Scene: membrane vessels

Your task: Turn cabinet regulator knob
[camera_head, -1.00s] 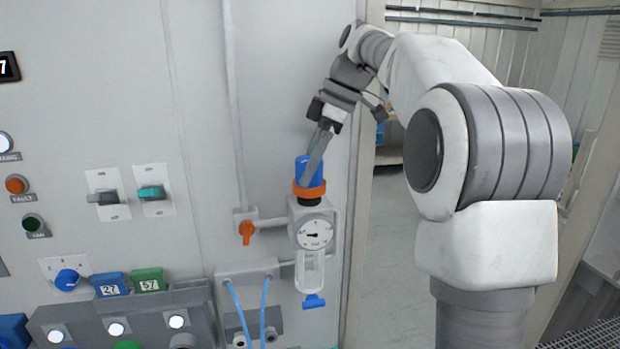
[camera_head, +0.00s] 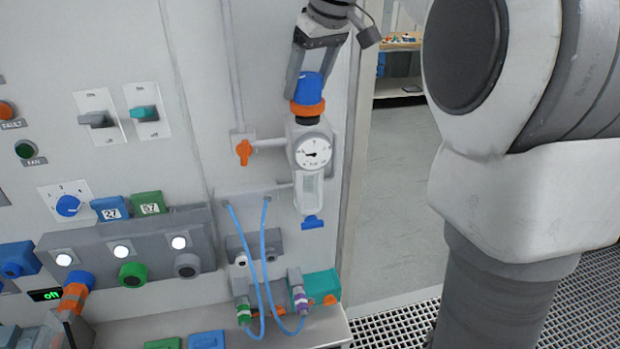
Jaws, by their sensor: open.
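The cabinet regulator (camera_head: 312,155) is mounted on the grey cabinet face, with a round white gauge (camera_head: 313,152), a clear bowl below it and a blue drain tip. Its blue knob (camera_head: 309,88) sits on top, above an orange ring (camera_head: 307,108). My gripper (camera_head: 308,85) comes down from above, its fingers on either side of the blue knob. The jaws are open; whether either finger touches the knob I cannot tell. Part of the knob is hidden by the fingers.
An orange valve handle (camera_head: 244,152) is just left of the regulator. Blue tubes (camera_head: 257,262) hang below it. Switches and a blue dial (camera_head: 68,206) are further left. The cabinet edge is close on the right, with open floor (camera_head: 395,200) beyond.

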